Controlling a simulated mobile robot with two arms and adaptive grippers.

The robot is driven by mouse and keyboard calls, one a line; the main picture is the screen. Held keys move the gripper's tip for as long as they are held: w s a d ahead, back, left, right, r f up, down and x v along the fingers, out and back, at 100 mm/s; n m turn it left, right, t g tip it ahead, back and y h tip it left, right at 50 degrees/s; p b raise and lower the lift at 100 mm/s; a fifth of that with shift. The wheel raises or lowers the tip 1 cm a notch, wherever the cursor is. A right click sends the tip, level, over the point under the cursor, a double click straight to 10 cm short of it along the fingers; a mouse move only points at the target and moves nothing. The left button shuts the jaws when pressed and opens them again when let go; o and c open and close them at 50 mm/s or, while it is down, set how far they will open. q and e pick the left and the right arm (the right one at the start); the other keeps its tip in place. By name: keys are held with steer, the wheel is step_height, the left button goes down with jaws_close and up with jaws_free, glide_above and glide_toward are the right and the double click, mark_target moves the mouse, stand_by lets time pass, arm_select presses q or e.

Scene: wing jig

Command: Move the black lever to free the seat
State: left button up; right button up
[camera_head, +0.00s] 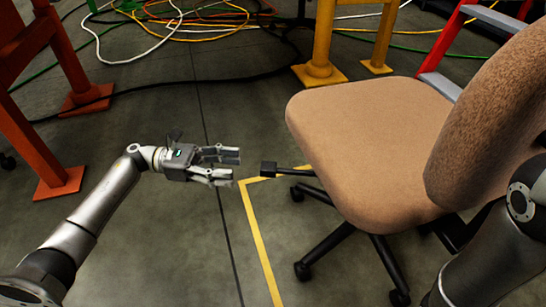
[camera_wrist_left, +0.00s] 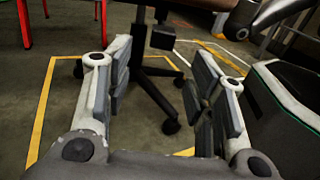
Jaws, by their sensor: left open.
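The black lever (camera_head: 268,169) sticks out to the left from under the tan seat (camera_head: 365,150) of an office chair. In the left wrist view its black end (camera_wrist_left: 162,38) shows between and beyond my fingers, below the seat's underside. My left gripper (camera_head: 236,167) is open and empty, just left of the lever's end, with a small gap between them. Its fingers (camera_wrist_left: 163,58) point toward the lever. The chair's backrest (camera_head: 490,125) is at the right. My right arm shows at the lower right, but its gripper is out of view. The lever's inner end is hidden under the seat.
Orange stands (camera_head: 60,185) are at the left and yellow stands (camera_head: 320,73) at the back. A red ladder (camera_head: 446,45) is behind the chair. Cables (camera_head: 215,22) lie across the back floor. A yellow floor line (camera_head: 257,235) runs by the chair's wheeled base (camera_head: 335,245). The floor at lower centre is clear.

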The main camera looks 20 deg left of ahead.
mark_target(268, 171)
arm_select(q)
steer(key=d+p, duration=0.1)
steer(key=d, duration=0.2)
steer(key=d+p, duration=0.1)
steer(key=d, duration=0.1)
steer(key=w+d+p, duration=0.1)
steer(key=d+p, duration=0.1)
steer(key=d, duration=0.1)
steer(key=shift+w+d+r, duration=0.1)
steer(key=shift+d+r, duration=0.15)
steer(key=shift+d, duration=0.1)
steer(key=shift+w+d+f, duration=0.1)
steer(key=shift+d+f, duration=0.05)
steer(key=shift+d, duration=0.45)
jaws_close()
